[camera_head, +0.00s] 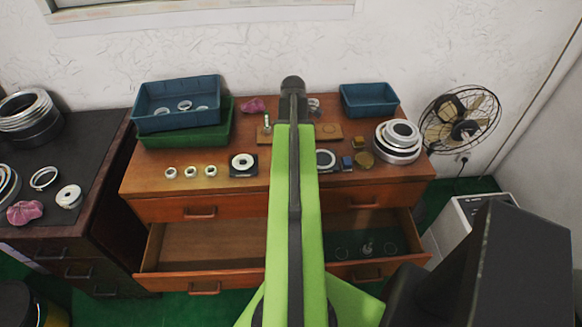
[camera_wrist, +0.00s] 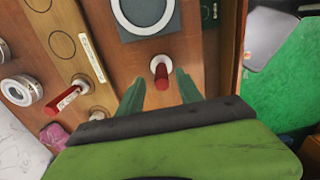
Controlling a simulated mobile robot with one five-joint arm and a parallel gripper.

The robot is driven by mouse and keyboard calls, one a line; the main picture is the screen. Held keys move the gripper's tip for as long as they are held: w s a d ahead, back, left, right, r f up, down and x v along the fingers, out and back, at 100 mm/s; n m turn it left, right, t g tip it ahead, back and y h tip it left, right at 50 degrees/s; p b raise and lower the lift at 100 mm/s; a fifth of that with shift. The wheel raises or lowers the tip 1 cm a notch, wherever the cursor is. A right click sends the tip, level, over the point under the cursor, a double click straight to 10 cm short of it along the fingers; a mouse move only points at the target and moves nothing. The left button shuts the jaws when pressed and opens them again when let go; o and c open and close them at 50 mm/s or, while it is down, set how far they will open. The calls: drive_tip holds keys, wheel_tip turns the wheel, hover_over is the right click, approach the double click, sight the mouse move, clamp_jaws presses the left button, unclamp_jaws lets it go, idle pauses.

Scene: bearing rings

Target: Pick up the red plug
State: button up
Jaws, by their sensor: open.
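In the wrist view a red plug (camera_wrist: 161,74) with a white collar at its far end stands on the brown wooden dresser top. My gripper (camera_wrist: 160,82) is open and empty, with one greenish finger to each side of this plug. I cannot tell whether the fingers touch it or how far above the wood they are. A second red cylinder (camera_wrist: 63,102) lies or leans at the wooden board farther left, beside a white ring. In the head view my arm covers the middle of the dresser, and I make out no red plug there.
A wooden board (camera_wrist: 75,50) with circle outlines lies left of the plug. A dark square plate (camera_wrist: 132,32) with a white ring lies close beyond it. On the dresser are a blue bin (camera_head: 178,118), stacked rings (camera_head: 398,157) and several small rings. Lower drawers (camera_head: 200,245) stand open.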

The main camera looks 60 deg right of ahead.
drive_tip(key=f+b, duration=0.4)
drive_tip(key=shift+s+a+f, duration=0.1)
drive_tip(key=shift+s+f, duration=0.1)
drive_tip(key=shift+f, duration=0.2)
drive_tip(key=shift+r, duration=0.2)
drive_tip(key=shift+c, duration=0.2)
clamp_jaws()
